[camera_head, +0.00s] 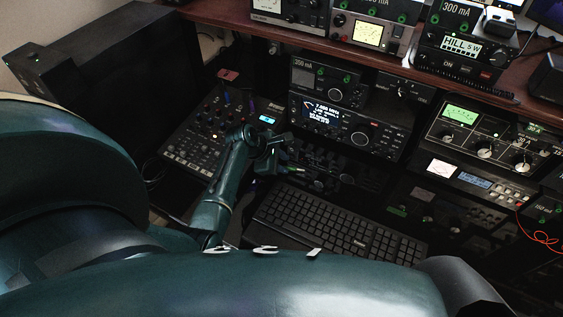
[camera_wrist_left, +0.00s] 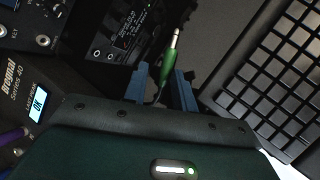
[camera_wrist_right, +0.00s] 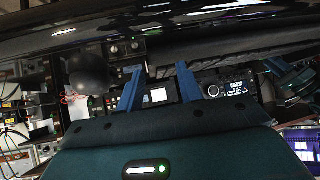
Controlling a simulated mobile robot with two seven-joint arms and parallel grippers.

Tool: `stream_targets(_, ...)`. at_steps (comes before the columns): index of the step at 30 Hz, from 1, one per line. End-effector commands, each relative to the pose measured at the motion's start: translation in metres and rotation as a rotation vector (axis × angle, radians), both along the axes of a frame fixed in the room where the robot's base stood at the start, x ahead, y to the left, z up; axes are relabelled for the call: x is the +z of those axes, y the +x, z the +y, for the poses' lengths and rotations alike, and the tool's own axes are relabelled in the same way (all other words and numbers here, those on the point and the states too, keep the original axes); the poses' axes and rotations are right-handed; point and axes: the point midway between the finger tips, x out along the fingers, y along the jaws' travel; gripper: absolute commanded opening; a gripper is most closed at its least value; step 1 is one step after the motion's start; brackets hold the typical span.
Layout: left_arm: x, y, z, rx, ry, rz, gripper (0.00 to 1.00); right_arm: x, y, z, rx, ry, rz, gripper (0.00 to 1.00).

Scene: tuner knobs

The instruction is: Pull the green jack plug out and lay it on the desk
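The green jack plug (camera_wrist_left: 169,62) shows in the left wrist view with its bare metal tip out of any socket. It lies close to the keyboard's edge, apparently on the dark desk, and its dark cable runs back between my fingers. In the head view it is a small green spot (camera_head: 297,170) just right of my left gripper (camera_head: 280,155). My left gripper (camera_wrist_left: 162,86) is open, with a gap on both sides of the plug's rear end. My right gripper (camera_wrist_right: 157,88) is open and empty, high and away from the plug.
A black keyboard (camera_head: 338,226) lies right of the plug. A mixer (camera_head: 205,135) with a lit display stands to the left. A radio (camera_head: 335,122) and other units stand behind, below a wooden shelf (camera_head: 235,20). An orange cable (camera_head: 540,237) hangs at the right.

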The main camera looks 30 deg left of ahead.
Motion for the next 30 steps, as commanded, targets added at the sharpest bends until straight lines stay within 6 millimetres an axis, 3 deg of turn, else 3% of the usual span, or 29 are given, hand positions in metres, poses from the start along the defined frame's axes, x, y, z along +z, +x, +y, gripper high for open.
stream_targets(1, -0.019, -0.014, -0.008, -0.012, -0.01, 0.047, 0.36, -0.001, 0.0, 0.0, 0.0, 0.0, 0.0, 0.36)
stream_targets(13, -0.003, -0.015, -0.009, -0.013, -0.013, 0.05, 0.36, 0.009, 0.0, 0.0, 0.0, 0.0, 0.0, 0.36)
stream_targets(30, 0.016, -0.011, -0.005, -0.007, -0.009, 0.037, 0.36, 0.009, 0.0, 0.0, 0.001, -0.001, 0.0, 0.36)
